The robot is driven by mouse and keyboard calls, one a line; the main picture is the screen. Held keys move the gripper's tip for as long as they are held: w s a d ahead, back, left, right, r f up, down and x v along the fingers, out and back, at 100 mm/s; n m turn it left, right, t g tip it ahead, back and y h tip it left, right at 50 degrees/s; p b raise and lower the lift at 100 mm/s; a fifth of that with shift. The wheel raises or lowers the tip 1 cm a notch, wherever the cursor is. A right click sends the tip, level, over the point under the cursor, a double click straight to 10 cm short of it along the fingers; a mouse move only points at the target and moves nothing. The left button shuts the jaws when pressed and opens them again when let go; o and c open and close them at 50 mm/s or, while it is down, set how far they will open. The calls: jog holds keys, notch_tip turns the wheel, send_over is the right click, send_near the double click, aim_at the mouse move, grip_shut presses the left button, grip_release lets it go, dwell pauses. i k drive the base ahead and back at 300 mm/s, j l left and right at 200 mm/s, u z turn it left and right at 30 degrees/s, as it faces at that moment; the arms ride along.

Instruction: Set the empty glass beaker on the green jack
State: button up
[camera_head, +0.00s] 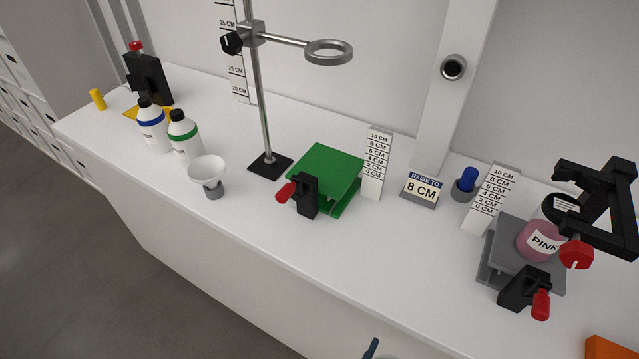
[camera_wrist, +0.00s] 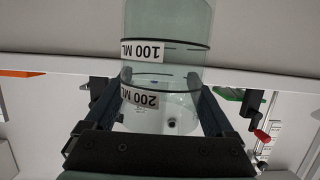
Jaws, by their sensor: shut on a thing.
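A clear glass beaker (camera_wrist: 165,60) fills the middle of the wrist view, with 100 ML and 200 ML labels reading upside down. No contents show in it. My gripper (camera_wrist: 163,92) is shut on the beaker, with a dark finger on each side. The green jack (camera_head: 325,172) stands mid-bench in the head view, with a bare top plate and a red knob on a black block at its front. A green edge of it (camera_wrist: 228,94) shows right of the beaker in the wrist view.
A ring stand (camera_head: 262,100) rises just behind and left of the green jack, its ring above. A ruler block (camera_head: 375,162) and a "raise to 8 cm" sign (camera_head: 420,190) stand right of it. A grey jack (camera_head: 487,262) bears a pink jar (camera_head: 537,241).

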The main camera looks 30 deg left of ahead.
aim_at(327, 166)
jog(key=j+z, duration=0.1)
jog(key=j, duration=0.35)
jog(key=k+j+z, duration=0.1)
jog(key=j, duration=0.35)
jog(key=k+j+z, duration=0.1)
jog(key=j, duration=0.4)
jog(key=k+j+z, duration=0.15)
jog(key=j, duration=0.3)
jog(key=i, duration=0.05)
